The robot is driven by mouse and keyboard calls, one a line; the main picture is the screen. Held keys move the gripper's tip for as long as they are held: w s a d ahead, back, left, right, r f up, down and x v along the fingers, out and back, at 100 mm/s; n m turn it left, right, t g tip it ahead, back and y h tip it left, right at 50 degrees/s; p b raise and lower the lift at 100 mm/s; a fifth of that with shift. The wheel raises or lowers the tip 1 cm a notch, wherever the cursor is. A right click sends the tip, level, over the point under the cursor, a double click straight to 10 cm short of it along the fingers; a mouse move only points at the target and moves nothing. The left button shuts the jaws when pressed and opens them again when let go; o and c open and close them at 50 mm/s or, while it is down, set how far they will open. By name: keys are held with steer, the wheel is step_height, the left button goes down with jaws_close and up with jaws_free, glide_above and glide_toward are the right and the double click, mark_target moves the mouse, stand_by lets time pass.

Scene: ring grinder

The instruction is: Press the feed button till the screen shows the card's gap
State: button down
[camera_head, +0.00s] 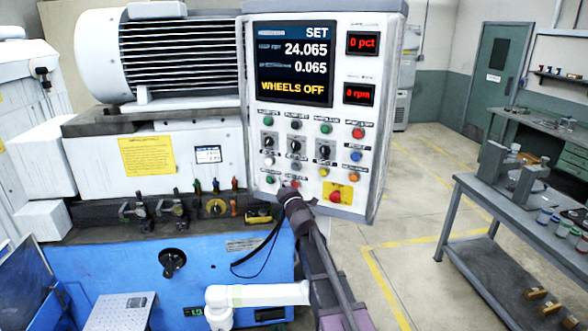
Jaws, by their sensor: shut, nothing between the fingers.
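The screen (295,64) on the white control panel (381,120) reads SET, 24.065, 0.065 and WHEELS OFF. Below it are rows of small buttons and knobs; their labels are too small to read, so I cannot tell which is the feed button. A yellow card (147,156) with unreadable print is on the machine's front, left of the panel. My gripper (289,191) is shut and empty at the panel's lower left edge. Its tip overlaps the bottom row near a red button (293,182); I cannot tell whether they touch.
A red stop button (336,195) on a yellow plate is just right of my gripper. Two red displays read 0 pct (362,43) and 0 rpm (358,94). Small levers (172,208) stand left on the machine. A grey workbench (480,195) is at right, with open floor between.

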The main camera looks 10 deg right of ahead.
mark_target(292, 165)
steer(key=n, duration=0.7)
steer(key=s+n, duration=0.1)
steer(key=n, duration=0.2)
steer(key=shift+a, duration=0.3)
steer(key=shift+w+d, duration=0.1)
steer(key=shift+w, duration=0.1)
steer(key=shift+w+d, duration=0.75)
steer(key=shift+w, duration=0.45)
steer(key=shift+w+d, duration=0.8)
steer(key=shift+w, duration=0.35)
steer(key=shift+w+d, duration=0.75)
steer(key=shift+w, duration=0.45)
steer(key=shift+w+d, duration=0.55)
steer(key=shift+w, duration=0.25)
stand_by(0.5)
steer(key=shift+s+a, duration=0.1)
steer(key=shift+s, duration=0.05)
steer(key=shift+s+a, duration=0.4)
steer(key=shift+s, duration=0.25)
steer(key=shift+s+a, duration=0.1)
stand_by(0.4)
